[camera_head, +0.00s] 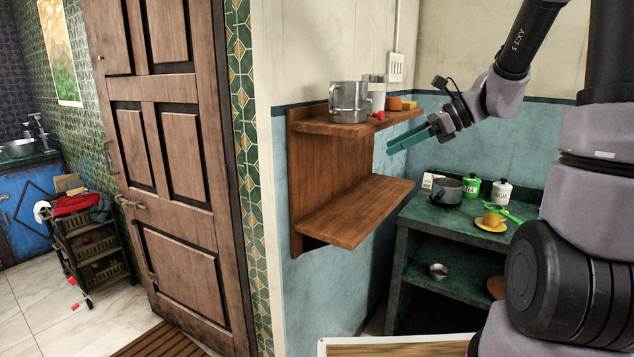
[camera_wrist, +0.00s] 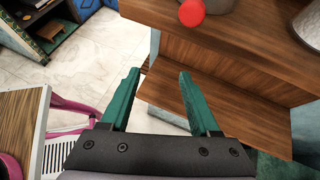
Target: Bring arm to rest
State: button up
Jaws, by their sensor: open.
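My gripper (camera_head: 394,146) is raised in the air in front of the wooden wall shelf (camera_head: 340,215), between the heights of its two boards. Its green fingers point left in the head view. In the wrist view my gripper (camera_wrist: 159,76) has its two fingers apart with nothing between them, and the shelf boards (camera_wrist: 210,50) lie beyond them. My arm reaches in from the upper right of the head view, bent at the wrist.
A metal pot (camera_head: 349,101) and a red item (camera_head: 380,116) stand on the shelf's top board. A wooden door (camera_head: 165,150) is at left. The lower board is bare.

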jog(key=s+d+r+n+t+h, duration=0.2)
jog(key=s+d+r+n+h, duration=0.1)
jog(key=s+n, duration=0.5)
jog(key=s+d+r+n+t+h, duration=0.2)
jog(key=s+r+n+h, duration=0.3)
jog(key=s+n, duration=0.3)
jog(key=shift+s+d+r+n+h, duration=0.25)
jog(key=shift+s+d+n+h, duration=0.1)
jog(key=shift+d+h, duration=0.3)
